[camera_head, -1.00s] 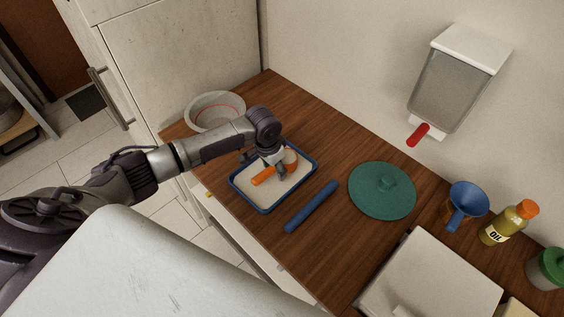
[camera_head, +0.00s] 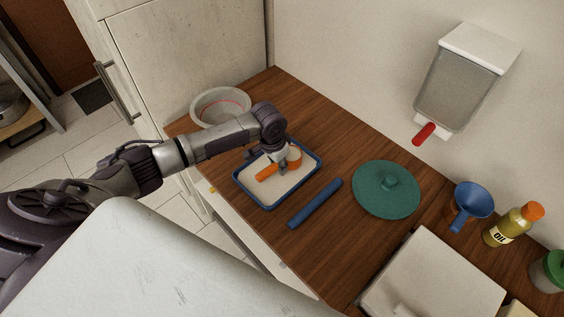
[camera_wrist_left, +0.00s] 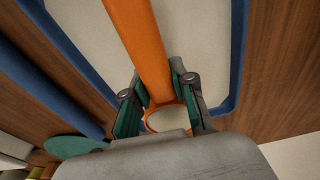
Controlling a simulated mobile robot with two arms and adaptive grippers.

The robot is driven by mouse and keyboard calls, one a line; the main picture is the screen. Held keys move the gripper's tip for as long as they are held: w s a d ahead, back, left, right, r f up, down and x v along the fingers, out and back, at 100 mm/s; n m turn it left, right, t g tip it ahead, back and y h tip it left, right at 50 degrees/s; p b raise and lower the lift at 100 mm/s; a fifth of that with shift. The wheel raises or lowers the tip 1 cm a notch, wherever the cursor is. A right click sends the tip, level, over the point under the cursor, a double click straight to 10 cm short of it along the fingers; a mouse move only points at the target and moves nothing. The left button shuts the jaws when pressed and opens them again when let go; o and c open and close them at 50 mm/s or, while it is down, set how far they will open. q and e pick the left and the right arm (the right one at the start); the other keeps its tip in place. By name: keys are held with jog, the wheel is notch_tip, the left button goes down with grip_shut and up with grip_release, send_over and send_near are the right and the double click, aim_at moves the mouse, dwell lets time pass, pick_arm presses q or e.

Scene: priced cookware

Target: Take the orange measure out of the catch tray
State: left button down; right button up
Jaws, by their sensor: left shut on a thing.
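The orange measure (camera_head: 267,173) is at the blue-rimmed catch tray (camera_head: 240,188), over its pale floor. My left gripper (camera_head: 282,163) is at the measure from above. In the left wrist view the gripper's two fingers (camera_wrist_left: 160,105) are shut on the measure's orange handle (camera_wrist_left: 139,40), near the round cup end (camera_wrist_left: 168,119). The cup is partly hidden by the gripper. The tray's blue rim (camera_wrist_left: 239,60) shows around it. I cannot tell whether the measure touches the tray floor. My right gripper is not in view.
A blue stick (camera_head: 316,204) lies right of the tray, and a green lid (camera_head: 386,190) lies beyond it. A grey bowl (camera_head: 220,106) stands behind my left arm. A dispenser (camera_head: 463,80) hangs on the wall. A blue funnel (camera_head: 472,201) and an oil bottle (camera_head: 513,225) stand at right.

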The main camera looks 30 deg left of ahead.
pick_arm(q)
jog(key=shift+r, duration=0.15)
jog(key=shift+d+r+b, duration=0.1)
jog(key=shift+r+b, duration=0.3)
jog(key=shift+r, duration=1.55)
jog(key=s+d+r+b, duration=0.1)
jog(key=s+d+r, duration=0.3)
jog(key=d, duration=0.6)
jog(key=shift+s+d+r+b, duration=0.2)
jog(key=shift+r+b, duration=0.1)
jog(key=shift+r, duration=1.05)
jog(key=shift+d+r, duration=0.1)
